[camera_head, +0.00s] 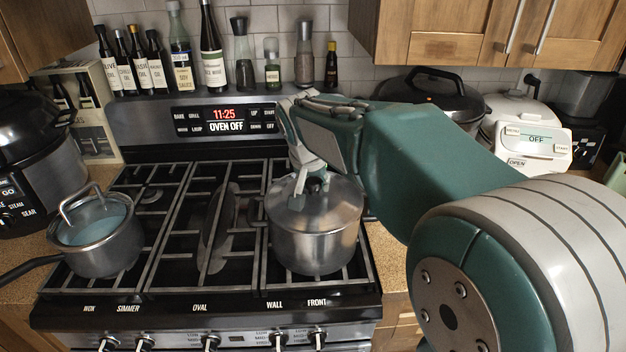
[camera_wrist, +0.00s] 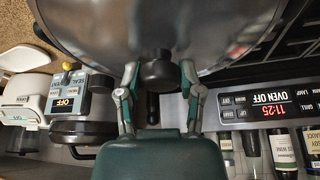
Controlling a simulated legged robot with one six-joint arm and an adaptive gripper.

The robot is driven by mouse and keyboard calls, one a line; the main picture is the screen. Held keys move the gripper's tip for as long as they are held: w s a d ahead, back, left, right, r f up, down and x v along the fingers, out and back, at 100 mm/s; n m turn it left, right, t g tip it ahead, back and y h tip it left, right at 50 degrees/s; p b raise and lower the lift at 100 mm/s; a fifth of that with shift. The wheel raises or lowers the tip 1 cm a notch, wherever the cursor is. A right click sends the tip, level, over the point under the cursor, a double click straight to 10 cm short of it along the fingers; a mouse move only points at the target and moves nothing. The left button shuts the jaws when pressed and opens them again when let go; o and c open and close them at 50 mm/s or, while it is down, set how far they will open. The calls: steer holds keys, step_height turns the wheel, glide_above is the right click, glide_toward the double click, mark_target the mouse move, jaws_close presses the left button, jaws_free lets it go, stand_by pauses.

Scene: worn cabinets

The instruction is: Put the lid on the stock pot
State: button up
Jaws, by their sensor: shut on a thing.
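The stock pot (camera_head: 315,242) is a steel pot standing on the front right burner of the stove. Its domed steel lid (camera_head: 337,197) lies over the pot's mouth, looking level and lined up with the rim. I cannot tell if a small gap is left. My gripper (camera_head: 311,183) reaches down from above and is shut on the lid's knob. In the wrist view, the fingers (camera_wrist: 158,72) stand on both sides of the dark knob (camera_wrist: 157,74), with the shiny lid (camera_wrist: 140,30) behind it. The far side of the lid is partly hidden by my gripper.
A small saucepan (camera_head: 108,248) with a glass lid (camera_head: 88,222) sits on the left burner. Bottles (camera_head: 211,55) line the ledge behind the stove. A black multicooker (camera_head: 35,150) stands left, and appliances (camera_head: 530,135) stand right. The middle grate (camera_head: 215,235) is empty.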

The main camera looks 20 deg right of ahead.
steer(key=shift+f, duration=0.1)
steer(key=o, duration=1.2)
steer(key=v, duration=1.1)
steer(key=s+f+n, duration=0.1)
steer(key=s+f, duration=0.3)
steer(key=s, duration=0.3)
steer(key=s+d+f+n+t+y, duration=0.1)
steer(key=s+f+n, duration=0.1)
steer(key=s+f, duration=0.2)
steer(key=s+d+f+n+y, duration=0.1)
steer(key=s+f, duration=0.3)
steer(key=s, duration=0.6)
steer(key=shift+n+t, duration=0.3)
steer(key=shift+n, duration=0.4)
